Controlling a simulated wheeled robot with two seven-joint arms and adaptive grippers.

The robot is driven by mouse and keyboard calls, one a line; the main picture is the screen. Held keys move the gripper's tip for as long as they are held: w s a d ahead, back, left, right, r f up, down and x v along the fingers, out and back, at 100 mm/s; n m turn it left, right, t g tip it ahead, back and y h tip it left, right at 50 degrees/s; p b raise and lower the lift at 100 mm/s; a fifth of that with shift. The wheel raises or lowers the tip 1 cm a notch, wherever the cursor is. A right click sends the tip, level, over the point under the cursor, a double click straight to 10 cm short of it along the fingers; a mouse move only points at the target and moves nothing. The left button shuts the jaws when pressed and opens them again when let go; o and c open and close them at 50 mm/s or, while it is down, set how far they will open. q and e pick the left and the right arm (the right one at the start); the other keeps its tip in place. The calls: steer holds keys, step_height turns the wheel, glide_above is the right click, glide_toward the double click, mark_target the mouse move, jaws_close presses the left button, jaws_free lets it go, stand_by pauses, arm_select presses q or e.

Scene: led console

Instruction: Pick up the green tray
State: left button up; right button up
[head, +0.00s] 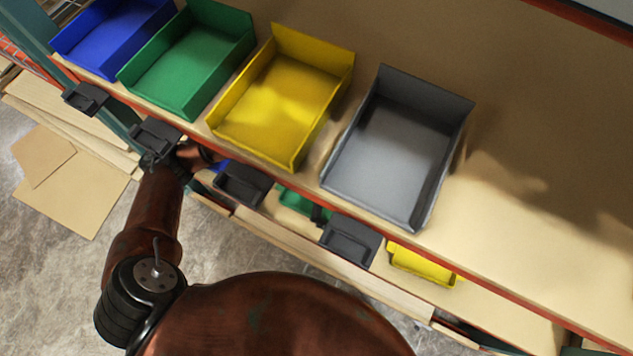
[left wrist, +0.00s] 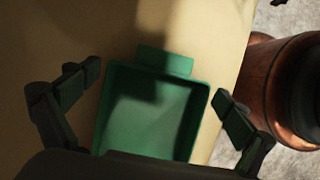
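The green tray (left wrist: 150,115) lies on a wooden surface in the left wrist view, with a tab at its far end. My left gripper (left wrist: 157,95) is open, one finger on each side of the tray, and nothing is held. I cannot tell how high the fingers are above it. In the head view, part of a green tray (head: 293,201) shows on the lower shelf, mostly hidden by the upper shelf. My left arm reaches in under the upper shelf edge, and the gripper is mostly hidden there. My right gripper is not in view.
The upper shelf holds a blue bin (head: 105,40), a large green bin (head: 190,65), a yellow bin (head: 280,95) and a grey bin (head: 395,150). Several dark blocks (head: 350,240) line its front edge. A yellow tray (head: 422,264) is on the lower shelf.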

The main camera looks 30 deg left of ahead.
arm_select(q)
steer(key=c, duration=0.9)
steer(key=shift+o, duration=0.2)
steer(key=shift+r, duration=0.1)
